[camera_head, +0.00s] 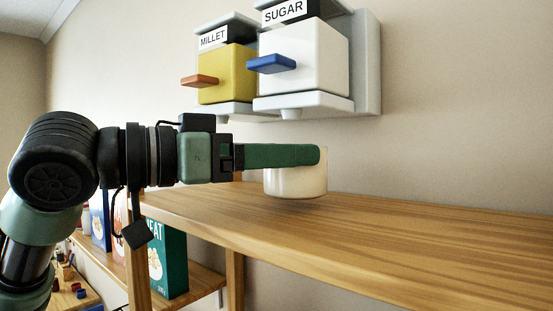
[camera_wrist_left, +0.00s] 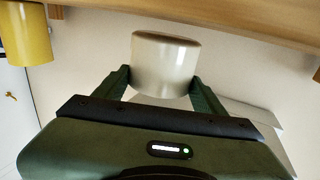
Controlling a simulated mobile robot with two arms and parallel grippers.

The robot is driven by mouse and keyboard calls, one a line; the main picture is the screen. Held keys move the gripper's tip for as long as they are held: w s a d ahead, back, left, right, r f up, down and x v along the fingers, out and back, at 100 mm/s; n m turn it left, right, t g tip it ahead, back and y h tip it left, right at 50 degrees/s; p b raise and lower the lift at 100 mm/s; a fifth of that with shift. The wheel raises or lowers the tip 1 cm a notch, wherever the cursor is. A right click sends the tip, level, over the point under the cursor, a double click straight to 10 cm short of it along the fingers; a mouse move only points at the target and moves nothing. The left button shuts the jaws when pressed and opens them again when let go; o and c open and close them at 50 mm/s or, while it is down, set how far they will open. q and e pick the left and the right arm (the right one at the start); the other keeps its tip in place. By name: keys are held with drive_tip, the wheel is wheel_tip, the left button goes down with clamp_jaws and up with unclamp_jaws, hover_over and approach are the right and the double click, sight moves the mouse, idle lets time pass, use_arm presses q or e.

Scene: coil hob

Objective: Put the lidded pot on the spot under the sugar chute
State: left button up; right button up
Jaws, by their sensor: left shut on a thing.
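The cream pot (camera_head: 295,187) is held by my left gripper (camera_head: 318,156), whose green fingers cross its upper part in the head view. In the left wrist view the pot (camera_wrist_left: 165,65) sits between the two fingers of this gripper (camera_wrist_left: 160,85). Its lid cannot be made out. The pot looks upright, just over or touching the wooden shelf (camera_head: 420,225); I cannot tell which. In the head view it appears below the sugar chute (camera_head: 291,113) of the white sugar dispenser (camera_head: 310,60); their depth alignment is unclear. My right gripper is out of view.
The yellow millet dispenser (camera_head: 225,78) hangs left of the sugar one, both on the wall above my arm. The shelf right of the pot is clear. Boxes (camera_head: 170,262) stand on a lower shelf. A yellow object (camera_wrist_left: 25,35) shows in the left wrist view.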

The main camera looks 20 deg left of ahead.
use_arm(q)
drive_tip(key=shift+s+a+f, duration=0.1)
drive_tip(key=shift+a+f, duration=0.05)
drive_tip(key=shift+f, duration=0.5)
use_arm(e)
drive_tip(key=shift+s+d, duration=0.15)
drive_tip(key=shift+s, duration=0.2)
use_arm(q)
drive_tip(key=shift+f, duration=0.25)
drive_tip(key=o, duration=1.7)
drive_tip(key=shift+r, duration=0.15)
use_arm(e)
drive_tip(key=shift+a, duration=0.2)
